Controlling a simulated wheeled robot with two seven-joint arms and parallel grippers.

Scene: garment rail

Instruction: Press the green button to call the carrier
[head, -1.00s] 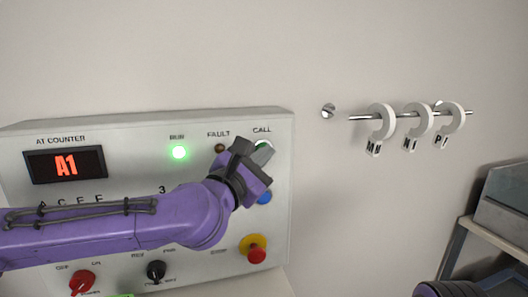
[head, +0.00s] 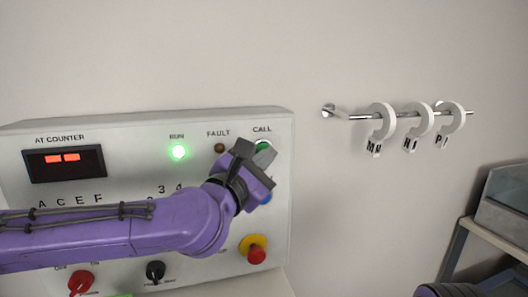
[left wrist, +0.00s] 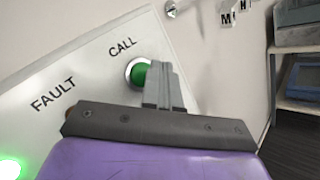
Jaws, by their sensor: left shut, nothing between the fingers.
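The green button (head: 264,147) sits under the word CALL at the upper right of the control panel (head: 110,158). My left gripper (head: 260,158) is shut and empty, just in front of the button and partly covering it. In the left wrist view the green button (left wrist: 139,75) shows in its metal ring, with the shut fingers (left wrist: 160,80) over its right part. I cannot tell whether the fingertips touch it. The counter display (head: 64,162) shows two red dashes. The RUN lamp (head: 178,151) glows green and the FAULT lamp (head: 220,147) is dark.
A blue button (head: 267,198) is partly hidden by my gripper. A red knob on a yellow base (head: 255,250) sits below. A wall rail (head: 400,116) holds white hook tags (head: 382,130). A grey shelf (head: 495,240) stands at the right.

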